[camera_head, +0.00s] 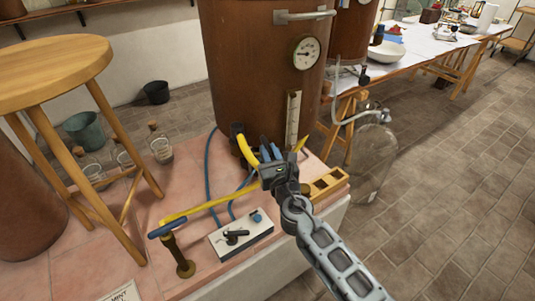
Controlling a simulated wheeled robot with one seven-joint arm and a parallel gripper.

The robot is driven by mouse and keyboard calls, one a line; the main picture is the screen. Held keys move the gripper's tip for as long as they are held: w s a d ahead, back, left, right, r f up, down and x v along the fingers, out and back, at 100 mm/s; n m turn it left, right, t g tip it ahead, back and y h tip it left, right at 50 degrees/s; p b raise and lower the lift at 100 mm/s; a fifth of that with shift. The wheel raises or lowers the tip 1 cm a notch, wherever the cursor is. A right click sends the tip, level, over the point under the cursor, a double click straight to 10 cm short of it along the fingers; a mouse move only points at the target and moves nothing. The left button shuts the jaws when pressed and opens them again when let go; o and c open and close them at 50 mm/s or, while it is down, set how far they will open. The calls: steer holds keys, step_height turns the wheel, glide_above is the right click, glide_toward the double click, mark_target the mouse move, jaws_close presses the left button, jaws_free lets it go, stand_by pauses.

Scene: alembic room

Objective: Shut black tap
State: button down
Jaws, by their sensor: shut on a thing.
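A white box (241,234) on the pink tiled platform carries a black tap (235,236) with a lever and a small blue knob (257,217). My gripper (268,160) is beyond the box, in front of the copper vessel, apart from the black tap. It appears shut on a long yellow bar (212,203), though the grip itself is partly hidden by my wrist. The bar slants down left to a dark blue end (161,230) above a brass post (181,256). Another black fitting (238,131) sits low on the copper vessel.
The copper vessel (258,65) with a dial stands behind my gripper. Blue hoses (209,175) hang by its foot. A yellow wooden rack (329,183) is right of my gripper. A wooden stool (50,65) stands left; a glass flask (373,160) is at the right. Open floor lies right.

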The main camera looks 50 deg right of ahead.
steer(key=shift+s+d+n+t+y+b, duration=0.1)
steer(key=shift+d+n+t+y+b, duration=0.2)
steer(key=shift+n+y, duration=0.4)
steer(key=shift+s+d+n+t+y+b, duration=0.1)
steer(key=shift+n+t+y, duration=0.35)
steer(key=shift+y, duration=0.45)
steer(key=shift+s+d+n+t+y+b, duration=0.1)
steer(key=shift+d+n+t+y+b, duration=0.2)
steer(key=shift+n+y, duration=0.4)
steer(key=d+n+g+y+b, duration=0.1)
steer(key=n+y+b, duration=0.2)
steer(key=y+b, duration=0.1)
steer(key=d+n+g+y+b, duration=0.1)
steer(key=n+y+b, duration=0.3)
steer(key=y, duration=0.3)
steer(key=d+n+g+y+b, duration=0.1)
steer(key=d+n+y+b, duration=0.1)
steer(key=n+y+b, duration=0.2)
steer(key=shift+w+y+b, duration=0.4)
steer(key=shift+y+b, duration=0.2)
steer(key=shift+y, duration=0.3)
steer(key=c, duration=1.1)
jaws_free()
steer(key=shift+o, duration=0.2)
steer(key=shift+a+r, duration=0.1)
